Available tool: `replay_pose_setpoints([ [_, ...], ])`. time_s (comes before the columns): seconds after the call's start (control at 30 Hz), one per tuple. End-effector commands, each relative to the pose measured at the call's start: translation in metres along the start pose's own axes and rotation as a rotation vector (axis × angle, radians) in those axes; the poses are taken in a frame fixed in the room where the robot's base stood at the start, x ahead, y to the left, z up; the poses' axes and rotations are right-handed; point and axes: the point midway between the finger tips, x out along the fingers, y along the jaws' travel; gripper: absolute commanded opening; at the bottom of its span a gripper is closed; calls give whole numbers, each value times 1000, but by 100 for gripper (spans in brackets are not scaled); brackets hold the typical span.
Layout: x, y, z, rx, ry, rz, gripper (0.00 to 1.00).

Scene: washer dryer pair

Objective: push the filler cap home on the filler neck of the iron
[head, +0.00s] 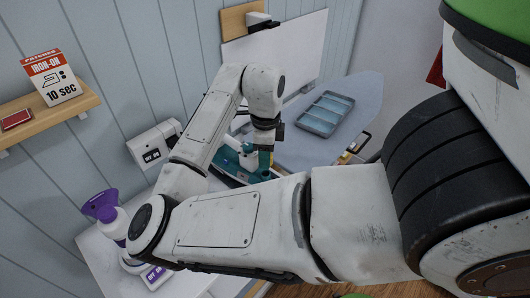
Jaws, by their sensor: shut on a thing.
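The iron (230,160), white and teal, sits behind my arm, which hides much of it. My gripper (265,149) points down at the iron's right end. It is shut on a small piece that looks like the filler cap; the jaws mostly hide it. The filler neck cannot be made out. I cannot tell whether the cap touches the neck or how it is tilted.
A grey ironing board (352,100) carries a blue-grey tray (322,113). A white wall box (153,143) is at left. A shelf (80,107) holds an iron-on patches box (55,78).

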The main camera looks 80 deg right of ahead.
Motion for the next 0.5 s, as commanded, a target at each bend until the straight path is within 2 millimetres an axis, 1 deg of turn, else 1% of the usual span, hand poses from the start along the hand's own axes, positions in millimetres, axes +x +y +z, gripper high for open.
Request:
replay_pose_setpoints([
  [0.03, 5, 0, 0, 0, 0, 0, 12],
  [0.5, 31, 0, 0, -1, 0, 0, 12],
])
